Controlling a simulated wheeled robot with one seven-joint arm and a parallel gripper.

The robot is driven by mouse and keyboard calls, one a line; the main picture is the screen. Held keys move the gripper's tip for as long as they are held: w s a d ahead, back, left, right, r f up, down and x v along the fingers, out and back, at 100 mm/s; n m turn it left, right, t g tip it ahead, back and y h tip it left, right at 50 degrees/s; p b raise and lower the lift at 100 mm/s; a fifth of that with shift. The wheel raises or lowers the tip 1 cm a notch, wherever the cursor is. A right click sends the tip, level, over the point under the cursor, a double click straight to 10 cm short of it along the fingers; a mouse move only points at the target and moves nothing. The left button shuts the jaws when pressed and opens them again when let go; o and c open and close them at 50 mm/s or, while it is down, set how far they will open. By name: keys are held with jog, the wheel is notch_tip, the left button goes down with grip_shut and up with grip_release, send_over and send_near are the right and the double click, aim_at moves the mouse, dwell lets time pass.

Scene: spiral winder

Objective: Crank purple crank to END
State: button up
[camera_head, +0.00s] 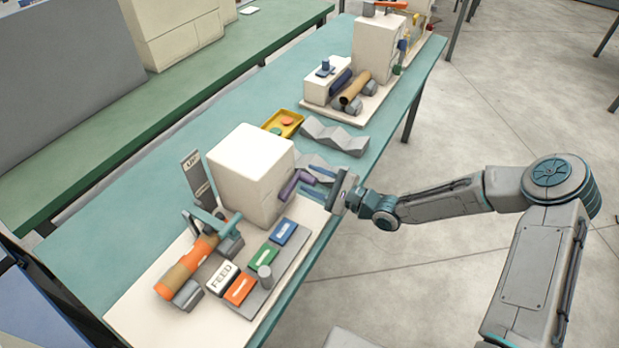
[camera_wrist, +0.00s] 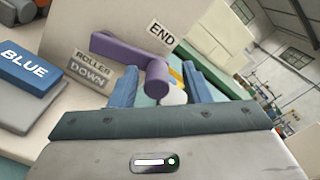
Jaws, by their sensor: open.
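The purple crank (camera_head: 289,185) sits on the right-hand side of the white machine box (camera_head: 246,165). In the wrist view the purple crank (camera_wrist: 130,50) has an arm slanting from upper left down to a knob at right. An END label (camera_wrist: 160,33) is above its right part, and a ROLLER DOWN label (camera_wrist: 91,70) is below its left part. My gripper (camera_head: 318,184) is at the crank side of the box; its blue fingers also show in the wrist view (camera_wrist: 163,88). The fingers are open, with the knob end appearing between them; contact cannot be told.
A BLUE button block (camera_wrist: 30,68) is left of the crank, along with green (camera_head: 263,258) and orange (camera_head: 239,289) blocks and a FEED block (camera_head: 222,278). A grey wavy rack (camera_head: 335,136) and yellow tray (camera_head: 283,123) lie behind the box. Open floor is right of the table.

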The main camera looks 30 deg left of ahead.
jog(key=d+b, duration=0.2)
jog(key=d, duration=1.1)
jog(key=shift+s+d, duration=0.15)
jog(key=shift+s, duration=0.25)
